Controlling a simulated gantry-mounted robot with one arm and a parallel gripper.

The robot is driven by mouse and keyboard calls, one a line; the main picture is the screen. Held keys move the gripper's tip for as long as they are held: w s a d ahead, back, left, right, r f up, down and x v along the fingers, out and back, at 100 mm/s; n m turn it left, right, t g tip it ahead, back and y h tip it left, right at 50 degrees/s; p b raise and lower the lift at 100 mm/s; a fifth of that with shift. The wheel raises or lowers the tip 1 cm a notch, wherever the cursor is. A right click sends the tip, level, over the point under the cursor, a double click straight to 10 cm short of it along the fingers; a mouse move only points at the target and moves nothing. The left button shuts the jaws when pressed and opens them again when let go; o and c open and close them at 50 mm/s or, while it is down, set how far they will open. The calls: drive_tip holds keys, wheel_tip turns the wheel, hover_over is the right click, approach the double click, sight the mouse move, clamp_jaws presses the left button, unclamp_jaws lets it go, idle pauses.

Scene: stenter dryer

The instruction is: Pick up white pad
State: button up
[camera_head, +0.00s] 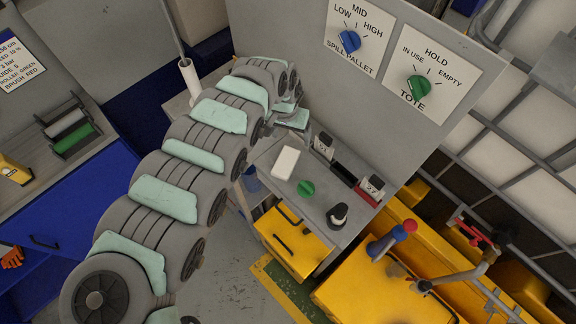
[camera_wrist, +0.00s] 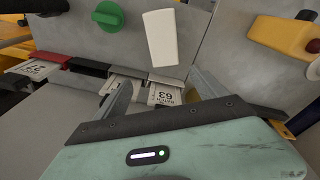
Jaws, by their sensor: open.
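The white pad (camera_head: 285,163) is a plain pale block lying on the grey bench top (camera_head: 318,208), left of the batch tag holders. In the wrist view the white pad (camera_wrist: 161,38) shows at top centre, beyond the fingertips and apart from them. My gripper (camera_wrist: 161,82) is open, its two fingers spread with nothing held. A white tag reading 63 (camera_wrist: 165,94) shows between the fingers in that view. In the head view my gripper is at the back of the bench near the grey panel, and its fingers are mostly hidden by my arm.
A green knob (camera_head: 306,188) and a black knob (camera_head: 337,215) stand on the bench near the pad. Tag holders marked 63 (camera_head: 322,146) and 27 (camera_head: 370,188) line the panel side. The upright panel (camera_head: 290,50) carries blue and green dials. Yellow drawers (camera_head: 292,240) are below.

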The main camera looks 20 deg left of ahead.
drive_tip(key=s+f+g, duration=0.1)
drive_tip(key=s, duration=0.3)
hover_over(286, 161)
drive_tip(key=shift+m+y, duration=0.4)
drive_tip(key=f, duration=0.3)
drive_tip(key=s+f, duration=0.1)
drive_tip(key=f, duration=0.1)
drive_tip(key=shift+w+d+f, duration=0.1)
drive_tip(key=shift+w+f, duration=0.15)
drive_tip(key=shift+f, duration=0.85)
drive_tip(key=shift+w+d+f, duration=0.1)
drive_tip(key=shift+w+f, duration=0.15)
drive_tip(key=shift+f, duration=0.8)
drive_tip(key=shift+a+f, duration=0.25)
drive_tip(key=shift+f, duration=0.4)
drive_tip(key=shift+c, duration=0.5)
drive_tip(key=c, duration=1.5)
drive_tip(key=shift+r, duration=0.15)
